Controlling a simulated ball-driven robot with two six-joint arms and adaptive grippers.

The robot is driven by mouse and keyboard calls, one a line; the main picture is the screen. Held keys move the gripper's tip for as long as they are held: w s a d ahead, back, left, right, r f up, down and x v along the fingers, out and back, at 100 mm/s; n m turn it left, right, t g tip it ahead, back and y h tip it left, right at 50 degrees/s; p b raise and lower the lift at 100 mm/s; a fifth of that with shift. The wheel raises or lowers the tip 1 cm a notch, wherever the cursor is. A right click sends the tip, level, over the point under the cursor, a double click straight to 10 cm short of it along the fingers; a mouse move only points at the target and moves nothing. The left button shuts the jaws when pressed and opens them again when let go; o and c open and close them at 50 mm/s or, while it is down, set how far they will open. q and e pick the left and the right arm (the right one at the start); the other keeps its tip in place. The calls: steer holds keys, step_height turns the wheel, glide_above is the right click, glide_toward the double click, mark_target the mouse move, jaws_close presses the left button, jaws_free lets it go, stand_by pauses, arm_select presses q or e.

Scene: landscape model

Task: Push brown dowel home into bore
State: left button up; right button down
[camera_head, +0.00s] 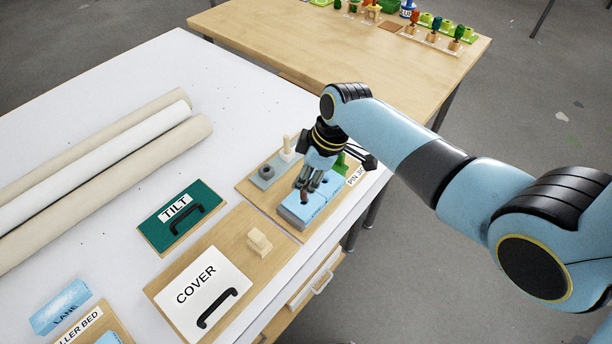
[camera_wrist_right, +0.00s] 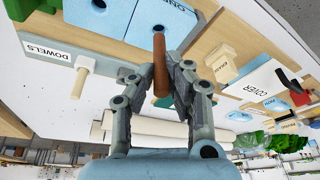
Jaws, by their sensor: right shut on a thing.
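The brown dowel (camera_wrist_right: 160,68) is between the fingers of my right gripper (camera_wrist_right: 160,80) in the right wrist view. The fingers are closed on it from both sides. Its far end points at the blue block (camera_wrist_right: 140,22), which carries the lettering "ONE" and has dark round holes. I cannot tell whether the dowel's tip is inside a bore or just in front of it. In the head view the right gripper (camera_head: 306,190) is over the blue block (camera_head: 291,213), and the dowel shows only as a small brown spot. My left gripper is not in view.
A grey holder (camera_head: 267,173) with a pale upright dowel (camera_head: 286,144) stands behind the block on a wooden board. The COVER plate (camera_head: 203,288) and TILT plate (camera_head: 181,215), both with black handles, lie to the left. Long rolls (camera_head: 100,170) lie farther left.

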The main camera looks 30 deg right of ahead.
steer(key=shift+f+b, duration=1.4)
steer(key=shift+f, duration=0.55)
steer(key=c, duration=1.2)
jaws_free()
steer(key=shift+c, duration=0.2)
steer(key=shift+r, duration=0.15)
steer(key=v, duration=1.1)
steer(key=shift+s+r, duration=0.15)
steer(key=shift+r, duration=0.2)
steer(key=shift+d, duration=0.1)
